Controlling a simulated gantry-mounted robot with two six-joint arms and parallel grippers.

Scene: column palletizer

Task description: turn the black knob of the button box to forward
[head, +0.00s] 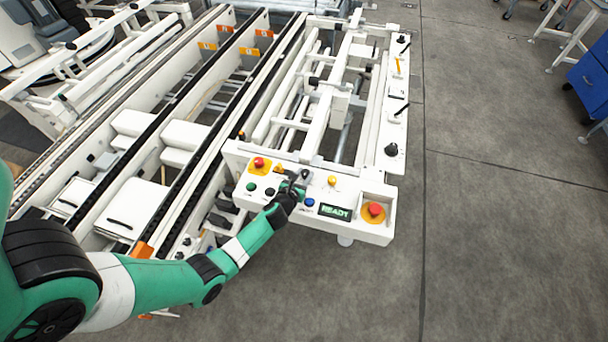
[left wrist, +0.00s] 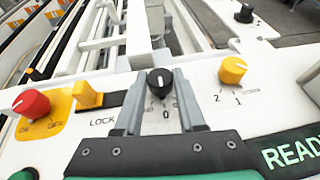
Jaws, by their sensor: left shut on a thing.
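The button box (head: 235,158) is a white panel at the end of the conveyor frame. Its black knob (left wrist: 160,82) has a white pointer line that looks nearly upright in the left wrist view, with a "0" printed on the panel just below it. The knob shows small in the head view (head: 305,173). My left gripper (head: 298,182) reaches it from the lower left. In the left wrist view the two grey fingers (left wrist: 158,100) stand on either side of the knob, shut on it. Other marks around the knob are partly hidden. My right gripper is not in view.
Another red button (head: 375,209) sits at the right end.

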